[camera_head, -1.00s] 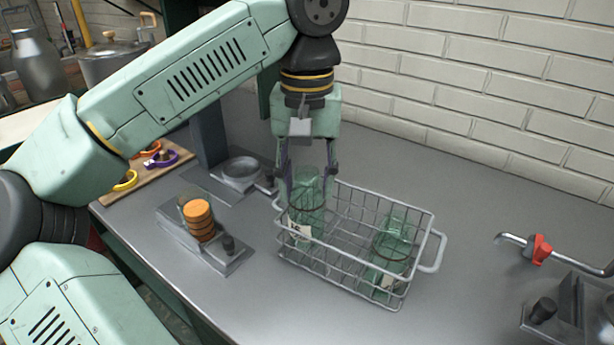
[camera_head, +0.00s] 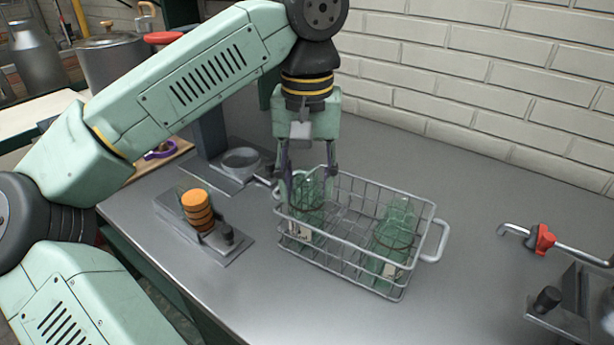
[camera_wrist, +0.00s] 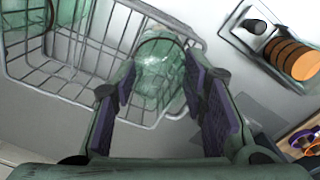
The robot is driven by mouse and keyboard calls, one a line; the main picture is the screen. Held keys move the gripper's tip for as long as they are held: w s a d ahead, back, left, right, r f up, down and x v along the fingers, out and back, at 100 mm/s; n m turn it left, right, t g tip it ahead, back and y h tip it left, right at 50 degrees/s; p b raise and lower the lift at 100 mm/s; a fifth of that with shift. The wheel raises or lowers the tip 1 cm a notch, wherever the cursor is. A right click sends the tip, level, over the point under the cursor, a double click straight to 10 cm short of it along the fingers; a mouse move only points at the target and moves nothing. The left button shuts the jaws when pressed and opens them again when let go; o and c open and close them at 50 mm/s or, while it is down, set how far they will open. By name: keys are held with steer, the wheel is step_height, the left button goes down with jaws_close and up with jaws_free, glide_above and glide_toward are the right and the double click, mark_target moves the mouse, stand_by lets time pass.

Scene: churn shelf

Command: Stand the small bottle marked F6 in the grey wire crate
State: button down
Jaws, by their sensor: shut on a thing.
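My gripper (camera_head: 306,172) is shut on a green glass bottle (camera_head: 308,193) and points down over the left end of the grey wire crate (camera_head: 345,257). The bottle is upright inside the crate's left end; I cannot tell if its base touches the crate floor. Its pale label is partly behind wires and I cannot read the mark. In the wrist view the bottle (camera_wrist: 158,78) shows beyond the fingers (camera_wrist: 165,95). A second green glass bottle (camera_head: 393,232) stands in the crate's right end.
A stack of orange discs (camera_head: 197,210) sits on a metal fixture left of the crate. A small metal dish (camera_head: 240,162) is behind it. A red-handled tap (camera_head: 543,239) stands at the right. The counter in front of the crate is clear.

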steer(key=c, duration=0.9)
jaws_free()
steer(key=shift+c, duration=0.9)
steer(key=shift+r, duration=0.1)
step_height(320, 180, up, 7)
steer(key=p, duration=0.6)
steer(key=shift+p, duration=0.4)
steer(key=shift+d, duration=0.1)
